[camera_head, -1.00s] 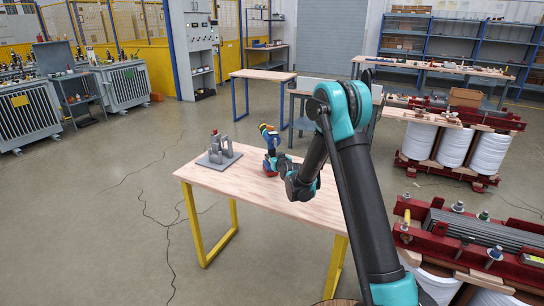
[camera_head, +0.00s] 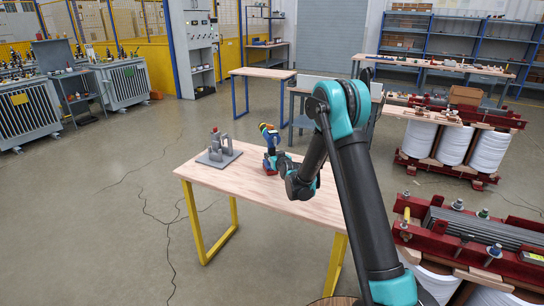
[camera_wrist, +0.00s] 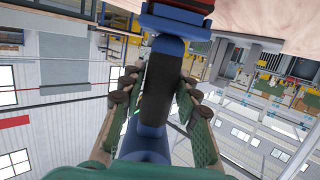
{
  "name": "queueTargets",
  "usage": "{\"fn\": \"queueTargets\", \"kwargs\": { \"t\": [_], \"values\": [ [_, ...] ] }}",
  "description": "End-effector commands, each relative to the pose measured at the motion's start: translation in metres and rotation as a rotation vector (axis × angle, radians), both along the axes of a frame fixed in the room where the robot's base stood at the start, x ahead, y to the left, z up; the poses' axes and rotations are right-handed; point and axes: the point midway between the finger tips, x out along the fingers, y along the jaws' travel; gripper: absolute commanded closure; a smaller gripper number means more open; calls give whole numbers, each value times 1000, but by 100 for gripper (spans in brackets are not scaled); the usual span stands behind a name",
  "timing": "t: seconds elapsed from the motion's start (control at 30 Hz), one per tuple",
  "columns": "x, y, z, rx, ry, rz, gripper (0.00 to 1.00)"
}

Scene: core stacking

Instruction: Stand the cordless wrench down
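The cordless wrench (camera_head: 269,140) is upright at the work table (camera_head: 232,178), with its yellow-orange and blue head up and its red base down at the tabletop. Whether the base rests fully on the wood is hard to tell. In the wrist view, which is upside down, its black handle (camera_wrist: 160,90) runs between the two fingers of my gripper (camera_wrist: 160,84). The blue and red base (camera_wrist: 178,20) is at the top, beside the wood. My arm hides part of the wrench in the head view.
A grey fixture (camera_head: 218,152) with upright posts and a red-topped piece stands on the table, left of the wrench. The tabletop in front is clear. Red-framed coil assemblies (camera_head: 470,235) stand at the right. Another table (camera_head: 262,75) stands behind.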

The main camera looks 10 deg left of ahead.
Motion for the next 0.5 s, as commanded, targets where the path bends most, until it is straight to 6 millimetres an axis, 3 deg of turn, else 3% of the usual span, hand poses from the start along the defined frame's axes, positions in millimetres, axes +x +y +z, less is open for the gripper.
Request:
{"fn": "queueTargets", "kwargs": {
  "t": [0.13, 0.5],
  "values": [
    [0, 0, 0, 0, 1, 0, 49],
    [-5, -2, 0, -1, 3, 1, 49]
  ]
}}
